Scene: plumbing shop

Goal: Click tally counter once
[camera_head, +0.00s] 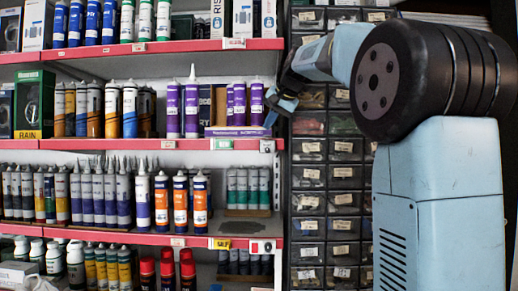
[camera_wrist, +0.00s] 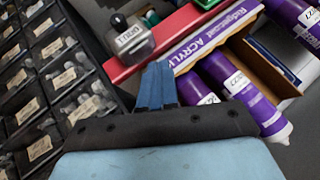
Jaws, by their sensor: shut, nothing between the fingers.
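A small grey, box-like device with a white label and a dark round knob, which looks like the tally counter (camera_wrist: 133,42), sits at the end of the red shelf edge in the wrist view. In the head view, a small pale piece with a dark face at the right end of the middle shelf edge appears to be the same counter (camera_head: 267,146). My gripper (camera_wrist: 155,72) is shut and empty, its blue fingertips close together just below the counter in the wrist picture. I cannot tell whether they touch it. In the head view my gripper (camera_head: 270,119) is near the shelf's right end, above the counter.
Purple tubes (camera_wrist: 237,77) stand beside a long acrylic box (camera_wrist: 212,32) close to my fingers. The red shelf edge (camera_wrist: 180,33) runs past them. A dark drawer cabinet (camera_head: 310,200) with labelled drawers stands right of the shelves.

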